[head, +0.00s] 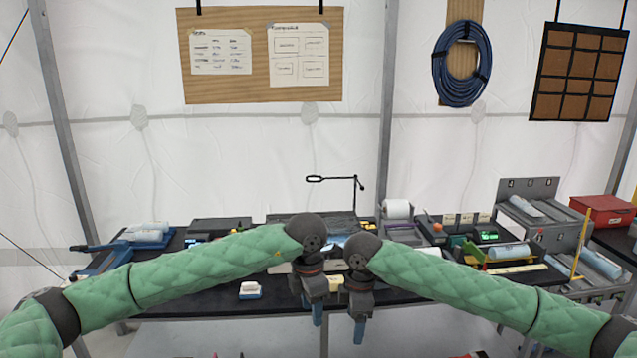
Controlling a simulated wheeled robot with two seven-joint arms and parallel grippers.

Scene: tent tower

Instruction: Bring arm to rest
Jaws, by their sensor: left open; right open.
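My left gripper (317,313) hangs pointing down in the middle of the head view, in front of the table's near edge. My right gripper (359,331) hangs just to its right, also pointing down. Both arms, in green quilted sleeves, reach in from the two sides and come close together at the wrists. I see nothing held in either gripper. The grippers are seen nearly edge-on, so the gap between the fingers is hard to see.
A black table (200,301) stands behind the arms. On it are a small white-and-blue block (250,290), a white roll (397,210), a magnifier stand (356,193) and a blue tool (100,262). A grey rack (546,229) and red box (601,208) stand right.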

